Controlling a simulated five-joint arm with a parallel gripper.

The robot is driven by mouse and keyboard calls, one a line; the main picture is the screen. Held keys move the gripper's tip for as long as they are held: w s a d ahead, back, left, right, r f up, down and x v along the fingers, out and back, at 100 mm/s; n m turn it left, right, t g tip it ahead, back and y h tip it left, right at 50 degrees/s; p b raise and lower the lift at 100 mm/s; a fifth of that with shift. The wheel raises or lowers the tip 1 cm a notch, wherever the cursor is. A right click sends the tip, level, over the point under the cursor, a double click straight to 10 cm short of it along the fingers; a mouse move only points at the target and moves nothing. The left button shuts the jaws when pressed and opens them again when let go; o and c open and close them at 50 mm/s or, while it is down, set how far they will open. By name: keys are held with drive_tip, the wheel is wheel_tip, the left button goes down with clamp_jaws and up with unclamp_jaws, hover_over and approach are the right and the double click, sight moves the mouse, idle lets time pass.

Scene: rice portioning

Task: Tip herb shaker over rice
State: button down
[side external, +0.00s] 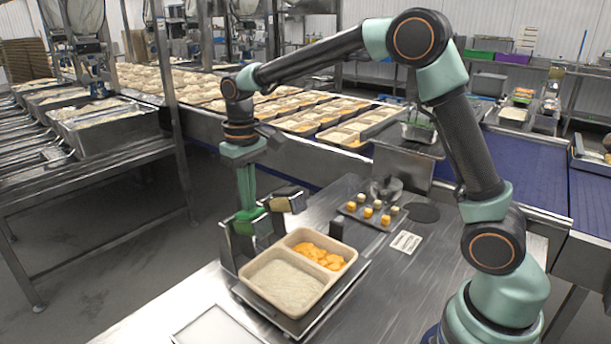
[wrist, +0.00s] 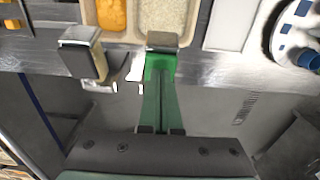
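The two-part tan tray (side external: 345,243) sits at the front of the steel table, with pale rice (side external: 284,285) in its larger part and orange pieces (side external: 318,256) in the other. My gripper (side external: 268,212) is at the tray's far left corner, low and beside the rice part.
Dark upright plates (side external: 228,247) stand close to the tray's left corner. A small tray of orange and pale cubes (side external: 352,209), a label card (side external: 406,241) and a dark disc (side external: 424,212) lie behind. A white panel (side external: 214,330) is at the front edge.

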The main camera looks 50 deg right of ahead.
sight(255, 211)
drive_tip(key=shift+f, duration=0.3)
drive_tip(key=shift+s+f, duration=0.3)
drive_tip(key=shift+f, duration=0.4)
drive_tip(key=shift+s+f, duration=0.3)
drive_tip(key=shift+f, duration=0.45)
drive_tip(key=shift+s+f, duration=0.3)
drive_tip(key=shift+f, duration=0.4)
drive_tip(key=shift+r, duration=0.1)
drive_tip(key=shift+w+r, duration=0.3)
drive_tip(key=shift+r, duration=0.7)
drive_tip(key=shift+w+r, duration=0.3)
drive_tip(key=shift+r, duration=0.65)
drive_tip(key=shift+w+r, duration=0.3)
drive_tip(key=shift+r, duration=0.7)
wheel_tip(255, 211, up, 6)
drive_tip(key=shift+f, duration=3)
